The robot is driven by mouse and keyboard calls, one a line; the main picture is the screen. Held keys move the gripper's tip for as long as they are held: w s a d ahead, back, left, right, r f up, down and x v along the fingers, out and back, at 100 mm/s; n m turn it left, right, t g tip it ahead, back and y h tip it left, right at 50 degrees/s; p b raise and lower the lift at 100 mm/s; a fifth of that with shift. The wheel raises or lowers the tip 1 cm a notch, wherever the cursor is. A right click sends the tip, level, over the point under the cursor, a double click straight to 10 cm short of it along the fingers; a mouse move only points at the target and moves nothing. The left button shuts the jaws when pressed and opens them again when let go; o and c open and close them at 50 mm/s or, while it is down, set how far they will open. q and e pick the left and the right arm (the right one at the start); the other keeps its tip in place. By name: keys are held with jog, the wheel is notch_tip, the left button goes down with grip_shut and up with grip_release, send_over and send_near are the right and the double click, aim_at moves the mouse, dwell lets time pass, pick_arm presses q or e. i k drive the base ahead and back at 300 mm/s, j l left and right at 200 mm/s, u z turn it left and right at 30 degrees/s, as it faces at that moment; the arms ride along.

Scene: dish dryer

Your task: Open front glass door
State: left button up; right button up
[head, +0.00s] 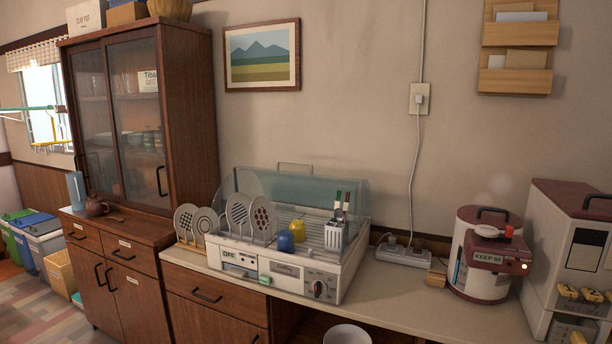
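A white dish dryer (285,272) stands on the counter in the middle of the head view. Its clear, bluish glass cover (310,187) shows above and behind the dishes, with a thin handle-like loop (295,168) at the top. Inside are patterned plates (262,217), a blue cup (286,242), a yellow cup (297,229) and a white cutlery holder (335,237). A dial (319,289) and an OFF label (229,255) are on the front. Neither gripper is in view.
More plates (186,222) stand in a wooden rack left of the dryer. A tall glass-door cabinet (150,110) is further left. A power strip (402,254), a round cooker (481,285) and a white dispenser (570,245) are right. The counter (400,300) is clear in front of the power strip.

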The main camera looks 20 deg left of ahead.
aim_at(150, 32)
jog(key=u, duration=1.6)
jog(key=i+j+z, duration=0.1)
jog(key=i, duration=0.35)
jog(key=i+j+z, duration=0.1)
jog(key=i+j, duration=0.2)
jog(key=i+j+z, duration=0.1)
jog(key=i+j, duration=0.15)
jog(key=i, duration=0.3)
